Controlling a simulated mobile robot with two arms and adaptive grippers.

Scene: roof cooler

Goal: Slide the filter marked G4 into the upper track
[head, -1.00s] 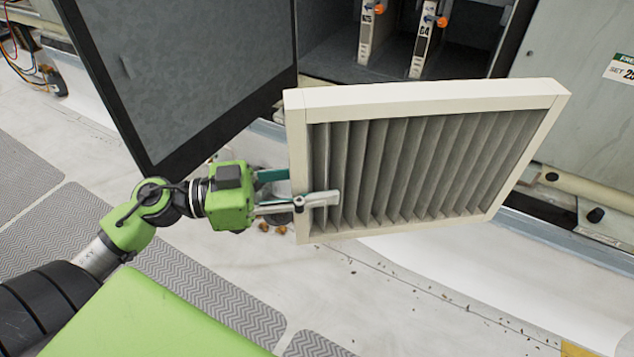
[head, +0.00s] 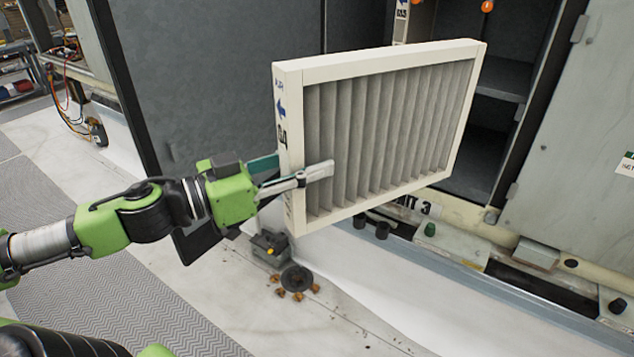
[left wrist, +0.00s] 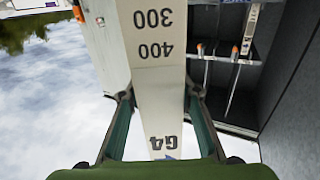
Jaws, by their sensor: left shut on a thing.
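The filter marked G4 (head: 390,130) is a pleated grey panel in a cream frame. Its side edge bears G4, an AIR label and a blue arrow. My left gripper (head: 300,180) is shut on that side edge and holds the filter raised and tilted in front of the open cabinet (head: 505,75). In the left wrist view the filter edge (left wrist: 160,85), printed 300, 400 and G4, lies between the two fingers (left wrist: 160,125). The filter hides much of the cabinet opening. I cannot clearly make out the upper track. My right gripper is not in view.
A dark open door (head: 220,80) stands left of the opening, behind the filter. Orange knobs (head: 487,6) show at the top of the cabinet. A grey panel (head: 600,130) is at right. A round black object (head: 296,278) and small brown bits lie on the floor.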

